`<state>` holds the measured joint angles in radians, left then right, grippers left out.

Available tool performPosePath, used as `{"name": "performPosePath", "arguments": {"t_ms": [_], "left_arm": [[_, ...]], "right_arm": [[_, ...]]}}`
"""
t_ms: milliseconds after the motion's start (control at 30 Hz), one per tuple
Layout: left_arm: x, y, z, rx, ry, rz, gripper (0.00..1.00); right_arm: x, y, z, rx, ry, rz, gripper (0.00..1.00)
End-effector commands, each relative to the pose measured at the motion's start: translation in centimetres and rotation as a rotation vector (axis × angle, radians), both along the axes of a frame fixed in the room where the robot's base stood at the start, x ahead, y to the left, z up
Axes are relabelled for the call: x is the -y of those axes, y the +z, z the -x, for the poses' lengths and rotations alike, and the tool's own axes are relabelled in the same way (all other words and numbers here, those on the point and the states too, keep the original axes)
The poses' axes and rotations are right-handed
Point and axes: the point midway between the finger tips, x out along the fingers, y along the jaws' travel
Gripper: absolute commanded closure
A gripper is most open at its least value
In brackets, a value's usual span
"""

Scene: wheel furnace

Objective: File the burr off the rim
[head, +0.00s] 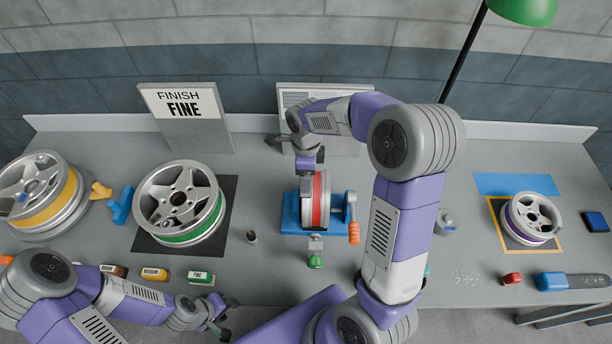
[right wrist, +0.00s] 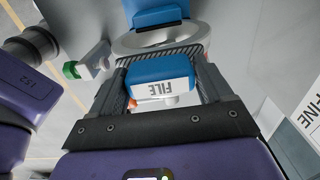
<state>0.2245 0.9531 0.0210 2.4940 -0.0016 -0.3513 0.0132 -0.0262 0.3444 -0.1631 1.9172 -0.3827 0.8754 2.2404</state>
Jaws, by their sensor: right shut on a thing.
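A wheel with a red band (head: 316,199) stands upright in a blue stand (head: 290,222) at the middle of the bench. My right gripper (head: 309,166) comes down from above at the wheel's top. In the right wrist view, it is shut on a blue block labelled FILE (right wrist: 160,72), with the grey wheel rim (right wrist: 190,34) just beyond the fingertips. Whether the file touches the rim I cannot tell, and no burr can be made out. My left gripper (head: 220,316) is open and empty near the bench's front edge.
Wheels with a yellow band (head: 58,207) and a green band (head: 190,236) lie at left. A purple-banded wheel (head: 532,219) lies at right. A FINISH FINE sign (head: 185,105) stands behind. Small labelled blocks (head: 200,277) line the front. An orange-handled crank (head: 353,232) is beside the stand.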

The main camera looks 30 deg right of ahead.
Motion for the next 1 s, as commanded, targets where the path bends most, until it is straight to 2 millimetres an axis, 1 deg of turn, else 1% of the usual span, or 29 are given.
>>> {"name": "performPosePath", "arguments": {"t_ms": [33, 300, 433, 567, 833, 1000], "left_arm": [[-0.1, -0.4, 0.1, -0.01, 0.007, -0.004, 0.57], [-0.1, -0.1, 0.2, -0.012, 0.008, -0.004, 0.57], [-0.1, -0.1, 0.2, -0.011, 0.007, -0.003, 0.57], [-0.1, -0.1, 0.2, -0.011, 0.006, -0.003, 0.57], [0.0, -0.4, 0.2, -0.009, 0.004, -0.001, 0.57], [0.0, -0.5, 0.1, -0.008, 0.005, -0.002, 0.57]], "right_arm": [[0.2, -0.1, -0.3, 0.0, -0.001, 0.0, 0.45], [0.9, -0.1, -1.5, 0.0, -0.001, 0.0, 0.45], [1.0, -0.2, -1.6, 0.0, 0.0, 0.0, 0.45], [0.9, -0.2, -1.4, 0.0, 0.0, 0.0, 0.45], [0.0, -0.1, -0.1, 0.001, 0.003, 0.001, 0.45], [-0.2, 0.0, 0.3, 0.001, 0.0, 0.001, 0.45]]}}
